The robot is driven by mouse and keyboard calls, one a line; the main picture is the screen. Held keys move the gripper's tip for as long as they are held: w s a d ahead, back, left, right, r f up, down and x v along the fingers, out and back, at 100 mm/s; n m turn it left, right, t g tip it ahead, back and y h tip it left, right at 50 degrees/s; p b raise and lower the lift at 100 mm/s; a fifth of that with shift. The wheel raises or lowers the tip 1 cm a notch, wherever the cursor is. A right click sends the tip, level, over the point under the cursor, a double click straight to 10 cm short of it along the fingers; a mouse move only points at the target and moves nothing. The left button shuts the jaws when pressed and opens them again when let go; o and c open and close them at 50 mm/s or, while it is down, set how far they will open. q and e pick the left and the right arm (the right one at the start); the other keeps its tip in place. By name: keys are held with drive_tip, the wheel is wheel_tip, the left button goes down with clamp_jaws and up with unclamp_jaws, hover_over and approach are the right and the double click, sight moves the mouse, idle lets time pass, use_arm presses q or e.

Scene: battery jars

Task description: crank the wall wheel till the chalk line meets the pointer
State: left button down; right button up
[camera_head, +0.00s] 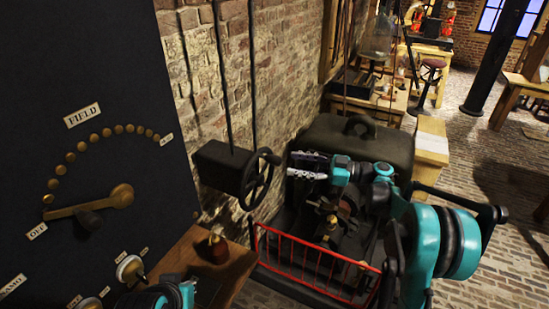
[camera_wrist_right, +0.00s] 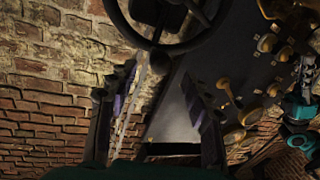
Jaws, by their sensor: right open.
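The dark wall wheel (camera_head: 260,180) stands on a black box (camera_head: 222,167) fixed to the brick wall. Part of its rim and spokes fills the top of the right wrist view (camera_wrist_right: 160,44). My right gripper (camera_head: 304,168) is to the right of the wheel, apart from it in the head view. In the right wrist view its two fingers (camera_wrist_right: 160,98) are spread and empty, below the wheel rim. I cannot make out the chalk line or the pointer. My left gripper (camera_head: 168,296) shows only partly at the bottom edge; its fingers are unclear.
A dark panel (camera_head: 100,150) with a brass lever (camera_head: 90,204) and studs stands at left. A wooden ledge (camera_head: 215,272) holds a small dark bottle (camera_head: 218,248). A red railing (camera_head: 310,262) surrounds machinery below my right arm. Vertical rods rise above the box.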

sight(274, 161)
drive_tip(key=b+x, duration=0.1)
drive_tip(key=x, duration=0.6)
drive_tip(key=shift+a, duration=0.3)
clamp_jaws()
